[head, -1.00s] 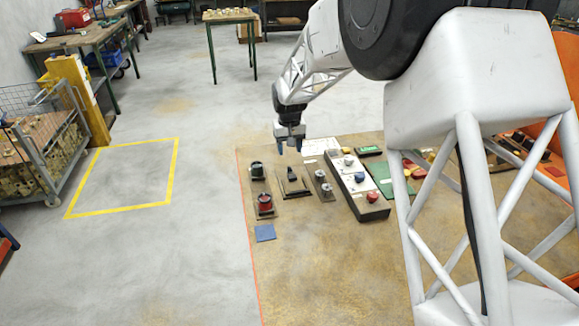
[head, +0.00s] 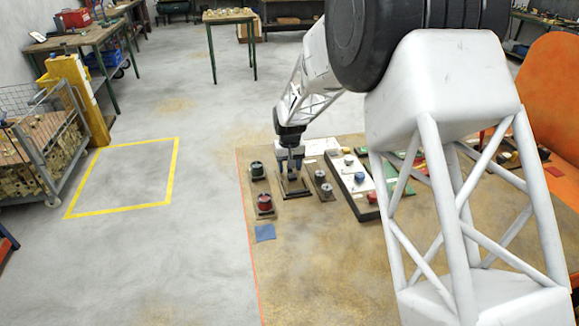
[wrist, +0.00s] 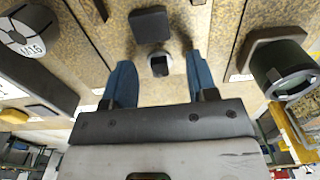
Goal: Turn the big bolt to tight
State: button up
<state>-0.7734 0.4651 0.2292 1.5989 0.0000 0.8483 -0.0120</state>
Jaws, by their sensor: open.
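Two grey bolts, a far one (head: 320,177) and a near one (head: 326,190), stand on a narrow dark plate right of my gripper in the head view. A grey bolt head marked M16 (wrist: 28,30) shows at the upper left of the wrist view. I cannot tell which of the two it is. My gripper (head: 291,174) is low over the plate with a black fitting (head: 293,188), left of the bolts. In the wrist view its blue fingers (wrist: 161,75) are apart, with a small dark block (wrist: 160,65) beyond and between them. They hold nothing, and contact is unclear.
A dark round fitting (head: 257,170) and a red knob (head: 264,202) stand left of my gripper. A white panel with knobs (head: 357,178) lies right of the bolts, partly behind my arm. A blue square (head: 265,232) lies nearer. The near board is clear.

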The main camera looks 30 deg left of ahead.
jog(key=shift+f, duration=0.1)
jog(key=c, duration=0.9)
jog(key=shift+c, duration=0.2)
jog(key=shift+m, duration=2.3)
jog(key=o, duration=0.9)
jog(key=shift+o, duration=0.2)
